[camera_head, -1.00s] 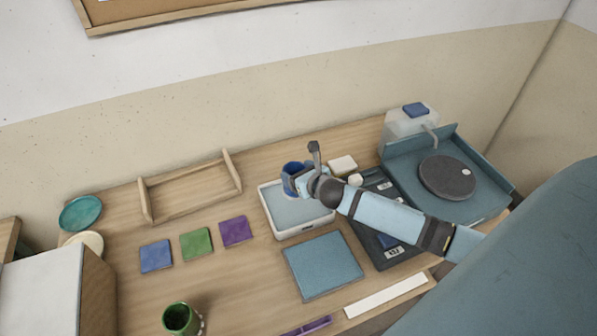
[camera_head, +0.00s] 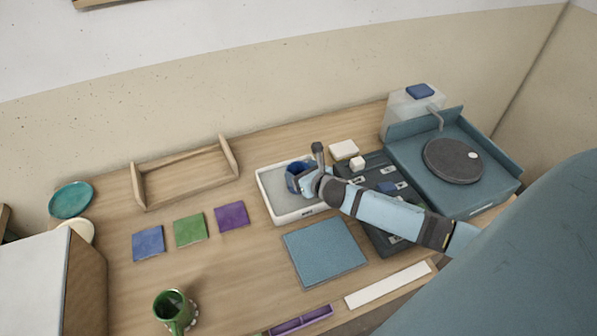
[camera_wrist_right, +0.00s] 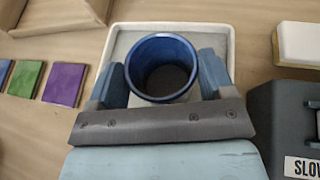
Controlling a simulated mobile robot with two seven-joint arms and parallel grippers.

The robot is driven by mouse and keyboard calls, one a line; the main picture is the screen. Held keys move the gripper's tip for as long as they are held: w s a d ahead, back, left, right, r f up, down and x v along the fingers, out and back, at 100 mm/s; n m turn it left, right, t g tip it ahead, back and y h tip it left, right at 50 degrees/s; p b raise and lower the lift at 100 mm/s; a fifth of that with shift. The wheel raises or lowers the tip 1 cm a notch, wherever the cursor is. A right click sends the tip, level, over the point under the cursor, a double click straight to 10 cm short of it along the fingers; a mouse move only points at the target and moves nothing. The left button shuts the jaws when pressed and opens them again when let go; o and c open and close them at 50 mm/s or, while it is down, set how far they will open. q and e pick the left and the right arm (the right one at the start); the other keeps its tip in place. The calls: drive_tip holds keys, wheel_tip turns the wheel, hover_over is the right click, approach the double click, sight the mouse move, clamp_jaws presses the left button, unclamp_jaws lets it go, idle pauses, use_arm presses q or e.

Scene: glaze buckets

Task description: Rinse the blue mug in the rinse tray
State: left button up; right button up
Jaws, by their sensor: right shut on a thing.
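The blue mug (camera_head: 294,175) is upright at the white rinse tray (camera_head: 264,193), inside its outline in the head view. My right gripper (camera_head: 305,182) is shut on the mug. In the right wrist view the gripper's two fingers (camera_wrist_right: 164,85) flank the blue mug (camera_wrist_right: 162,52), and its open top faces the camera. The rinse tray's rim (camera_wrist_right: 118,42) shows around it. Whether the mug's base touches the tray bottom is hidden. My left gripper is not in view.
A blue mat (camera_head: 324,250) lies in front of the tray. A dark labelled board (camera_head: 375,226) and a banding wheel (camera_head: 453,160) are to the right. Blue, green and purple tiles (camera_head: 190,229) lie left. A green mug (camera_head: 174,308) stands at front left. A wooden rack (camera_head: 185,172) is behind.

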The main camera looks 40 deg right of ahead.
drive_tip(key=shift+d, duration=0.2)
drive_tip(key=shift+w+a+r+p, duration=0.2)
drive_tip(key=shift+a+p, duration=0.2)
drive_tip(key=shift+a, duration=0.45)
drive_tip(key=shift+w+a+r+p, duration=0.15)
drive_tip(key=shift+a+p, duration=0.2)
drive_tip(key=shift+a, duration=0.45)
drive_tip(key=shift+s+d+f, duration=0.15)
drive_tip(key=shift+d, duration=0.4)
drive_tip(key=shift+s+d+f, duration=0.1)
drive_tip(key=shift+d, duration=0.45)
drive_tip(key=shift+s+d+f, duration=0.15)
drive_tip(key=shift+d, duration=0.4)
drive_tip(key=shift+w+a+r+p, duration=0.15)
drive_tip(key=shift+a+r+p, duration=0.05)
drive_tip(key=shift+a+p, duration=0.35)
drive_tip(key=shift+w+a+r+p, duration=0.1)
drive_tip(key=shift+w+a+p, duration=0.1)
drive_tip(key=shift+a, duration=0.35)
drive_tip(key=shift+w+a+r+p, duration=0.1)
drive_tip(key=shift+a+p, duration=0.05)
drive_tip(key=shift+a, duration=0.4)
